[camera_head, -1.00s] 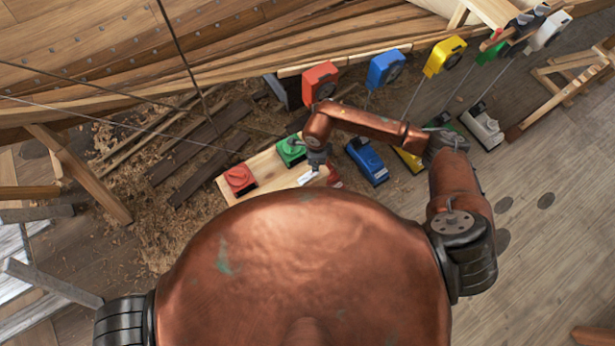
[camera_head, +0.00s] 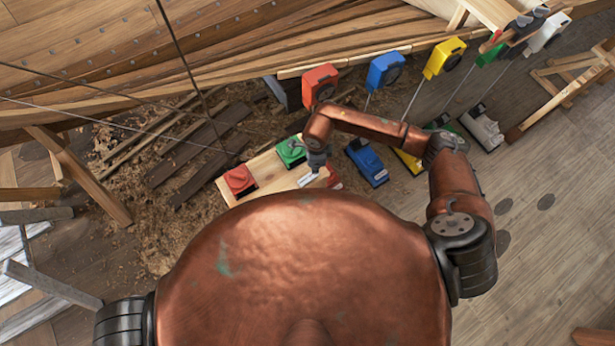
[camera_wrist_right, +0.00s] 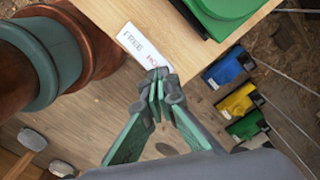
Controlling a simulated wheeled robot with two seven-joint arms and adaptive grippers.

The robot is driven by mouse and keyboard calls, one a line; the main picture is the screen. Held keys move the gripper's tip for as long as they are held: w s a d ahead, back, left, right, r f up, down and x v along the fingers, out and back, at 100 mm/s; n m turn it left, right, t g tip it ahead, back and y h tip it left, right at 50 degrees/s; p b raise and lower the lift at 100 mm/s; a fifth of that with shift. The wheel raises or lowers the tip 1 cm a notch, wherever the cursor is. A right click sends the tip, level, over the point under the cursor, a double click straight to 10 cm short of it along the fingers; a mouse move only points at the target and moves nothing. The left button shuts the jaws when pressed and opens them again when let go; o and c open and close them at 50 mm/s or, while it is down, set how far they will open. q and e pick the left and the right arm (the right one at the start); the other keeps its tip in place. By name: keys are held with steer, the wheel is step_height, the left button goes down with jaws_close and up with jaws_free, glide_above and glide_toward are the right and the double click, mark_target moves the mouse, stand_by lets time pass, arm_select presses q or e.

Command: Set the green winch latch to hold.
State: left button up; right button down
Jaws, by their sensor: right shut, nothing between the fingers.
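The green winch (camera_head: 291,151) is a green block on a dark base, fixed on a pale wooden board (camera_head: 268,168). A corner of it shows at the top of the right wrist view (camera_wrist_right: 222,12). A white label (camera_head: 308,179) lies on the board beside it; in the wrist view the label (camera_wrist_right: 142,42) reads "FREE HO", its end hidden behind my fingertips. My right gripper (camera_wrist_right: 160,76) is shut and empty, its tips over that end of the label; in the head view it (camera_head: 317,167) hangs beside the green winch. I cannot make out the latch or its setting. My left gripper is out of view.
A red winch (camera_head: 239,179) sits left of the green one on the board. A small red part (camera_head: 333,179) shows beside my right gripper. Blue (camera_head: 367,162) and yellow (camera_head: 408,160) units stand on the floor to the right. Thin lines cross above.

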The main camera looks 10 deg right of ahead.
steer(key=shift+f+b, duration=1.45)
steer(key=shift+f, duration=0.15)
stand_by(1.1)
steer(key=shift+r, duration=0.15)
steer(key=shift+r+p, duration=1.9)
steer(key=shift+r, duration=1.5)
